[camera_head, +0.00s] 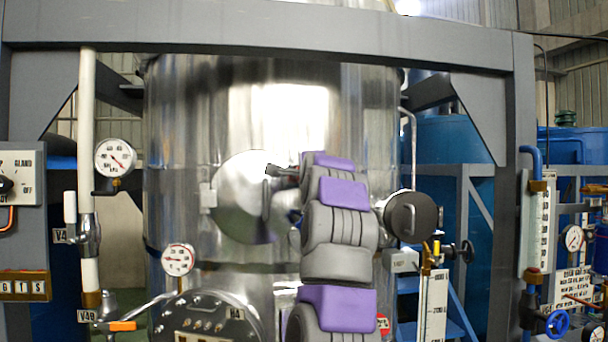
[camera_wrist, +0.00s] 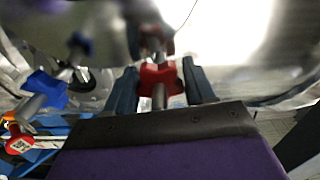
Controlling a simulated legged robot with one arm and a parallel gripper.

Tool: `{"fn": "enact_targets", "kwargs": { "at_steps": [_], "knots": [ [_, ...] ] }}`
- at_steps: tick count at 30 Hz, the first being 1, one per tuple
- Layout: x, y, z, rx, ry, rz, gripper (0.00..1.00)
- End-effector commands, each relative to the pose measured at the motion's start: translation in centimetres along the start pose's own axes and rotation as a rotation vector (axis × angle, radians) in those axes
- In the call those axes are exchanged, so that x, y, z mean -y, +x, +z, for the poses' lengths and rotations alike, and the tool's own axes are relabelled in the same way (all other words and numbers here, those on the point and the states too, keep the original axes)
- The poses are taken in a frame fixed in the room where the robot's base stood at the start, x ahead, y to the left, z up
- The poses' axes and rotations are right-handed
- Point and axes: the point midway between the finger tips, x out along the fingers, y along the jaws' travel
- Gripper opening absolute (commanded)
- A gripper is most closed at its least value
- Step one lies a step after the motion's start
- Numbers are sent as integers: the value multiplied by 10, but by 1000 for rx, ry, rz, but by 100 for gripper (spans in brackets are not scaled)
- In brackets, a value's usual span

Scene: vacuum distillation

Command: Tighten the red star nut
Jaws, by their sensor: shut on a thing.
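In the wrist view the red star nut (camera_wrist: 160,78) sits on a metal rod between the two fingers of my gripper (camera_wrist: 159,70). The fingers are shut on the nut, one on each side. A blue star nut (camera_wrist: 45,92) on its own rod is to the left. In the head view my gripper (camera_head: 283,171) is in front of the round hatch (camera_head: 238,195) of the shiny steel tank. The red nut cannot be made out in the head view, where my arm covers the hatch's right side.
A dark round flange (camera_head: 411,216) stands right of my arm. Pressure gauges (camera_head: 116,157) and a white pipe (camera_head: 88,140) are at the left. A grey frame beam (camera_head: 270,27) crosses above.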

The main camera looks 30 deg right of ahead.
Motion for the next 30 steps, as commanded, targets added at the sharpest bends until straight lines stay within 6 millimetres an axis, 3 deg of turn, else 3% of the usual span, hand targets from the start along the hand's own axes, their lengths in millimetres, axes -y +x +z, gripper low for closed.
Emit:
{"fn": "enact_targets", "kwargs": {
  "at_steps": [9, 23, 24, 30],
  "knots": [
    [2, -2, -4, -4, 97, -8, 22],
    [-1, -1, -6, -5, 108, -2, 22],
    [-1, -1, -6, -5, 108, -1, 55],
    [-2, 0, -3, -3, 106, 1, 74]
  ]
}}
